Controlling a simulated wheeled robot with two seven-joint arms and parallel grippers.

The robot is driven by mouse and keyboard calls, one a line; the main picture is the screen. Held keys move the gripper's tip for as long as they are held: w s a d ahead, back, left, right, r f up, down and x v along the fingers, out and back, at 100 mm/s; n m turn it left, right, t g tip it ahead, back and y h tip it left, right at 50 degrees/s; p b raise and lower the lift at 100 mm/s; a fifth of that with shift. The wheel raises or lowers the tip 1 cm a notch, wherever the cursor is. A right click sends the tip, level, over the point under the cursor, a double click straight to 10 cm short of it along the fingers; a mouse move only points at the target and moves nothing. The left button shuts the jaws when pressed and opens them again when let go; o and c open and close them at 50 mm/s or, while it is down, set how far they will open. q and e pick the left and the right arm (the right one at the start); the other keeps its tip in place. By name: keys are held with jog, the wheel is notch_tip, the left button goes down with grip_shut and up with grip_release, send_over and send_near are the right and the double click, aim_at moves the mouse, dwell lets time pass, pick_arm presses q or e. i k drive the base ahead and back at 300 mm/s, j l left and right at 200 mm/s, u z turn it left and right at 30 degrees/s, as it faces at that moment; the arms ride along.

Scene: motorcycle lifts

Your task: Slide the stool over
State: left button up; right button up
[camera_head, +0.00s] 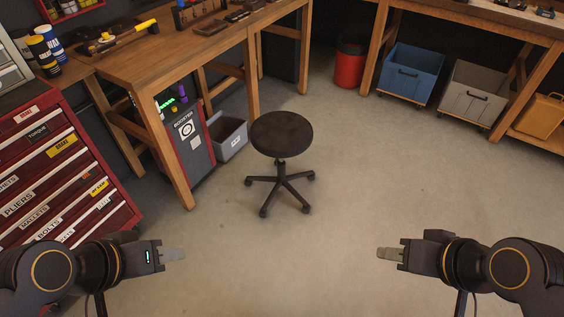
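A stool (282,134) with a round dark seat and a black star-shaped base on casters stands upright on the concrete floor, near the middle of the view. It is just right of the wooden workbench. My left gripper (183,254) is at the lower left, pointing right, well short of the stool. My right gripper (379,253) is at the lower right, pointing left, also apart from the stool. Both grippers are seen side-on, and the gap between their fingertips does not show. Neither touches anything.
A red tool chest (75,185) stands at the left. A wooden workbench (165,58) has a grey bin (230,135) and a booster unit (190,135) beneath. A red bucket (350,62), blue bin (410,72) and grey crate (470,92) line the back. Floor (420,180) right of the stool is clear.

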aim_at(280, 135)
jog(key=i+l+z, duration=0.1)
jog(key=l, duration=0.35)
jog(key=i+l+z, duration=0.1)
jog(key=i+l, duration=0.2)
jog(key=i+l+z, duration=0.15)
jog(key=l, duration=0.35)
jog(key=i, duration=0.1)
